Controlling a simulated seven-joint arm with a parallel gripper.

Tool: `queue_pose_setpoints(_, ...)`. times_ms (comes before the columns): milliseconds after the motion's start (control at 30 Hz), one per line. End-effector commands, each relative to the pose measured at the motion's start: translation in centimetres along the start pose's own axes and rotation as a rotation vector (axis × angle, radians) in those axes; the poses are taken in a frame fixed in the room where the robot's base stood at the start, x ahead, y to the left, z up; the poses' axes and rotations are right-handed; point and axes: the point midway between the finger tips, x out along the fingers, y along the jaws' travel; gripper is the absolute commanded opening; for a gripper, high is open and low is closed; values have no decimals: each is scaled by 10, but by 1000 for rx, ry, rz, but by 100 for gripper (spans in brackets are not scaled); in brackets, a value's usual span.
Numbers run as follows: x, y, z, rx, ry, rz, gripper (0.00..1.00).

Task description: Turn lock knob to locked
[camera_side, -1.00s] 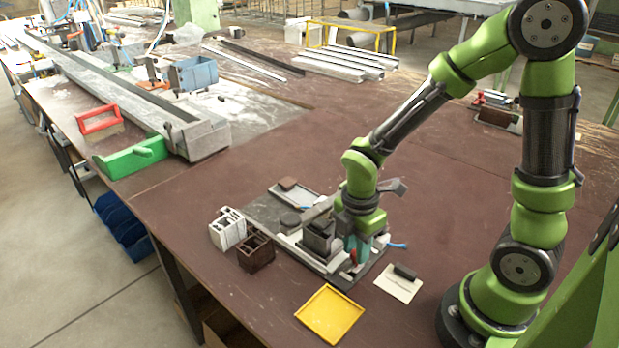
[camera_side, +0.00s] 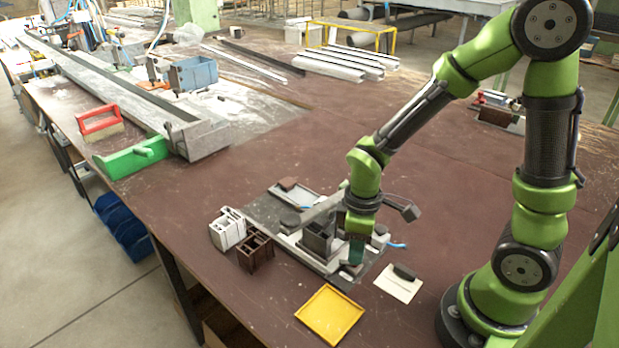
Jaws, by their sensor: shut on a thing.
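The clamp fixture (camera_side: 262,208) is a dark plate with pale rails on the brown bench. A dark upright profile block (camera_side: 318,238) stands in it, just left of my gripper. My gripper (camera_side: 355,262) points down at the fixture's near right end, its teal fingers low over the plate. It is shut on the lock knob, which the fingers largely hide. I cannot read the knob's angle or any lock mark from here.
A white profile piece (camera_side: 226,231) and a brown one (camera_side: 255,251) stand left of the fixture. A yellow tray (camera_side: 330,314) and a white card (camera_side: 398,289) with a dark object lie in front.

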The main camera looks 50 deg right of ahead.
Motion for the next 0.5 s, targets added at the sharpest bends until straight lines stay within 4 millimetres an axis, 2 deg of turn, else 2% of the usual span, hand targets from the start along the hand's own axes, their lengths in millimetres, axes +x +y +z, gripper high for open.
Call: queue_pose_setpoints(500,-1,0,0,456,21,-1,0)
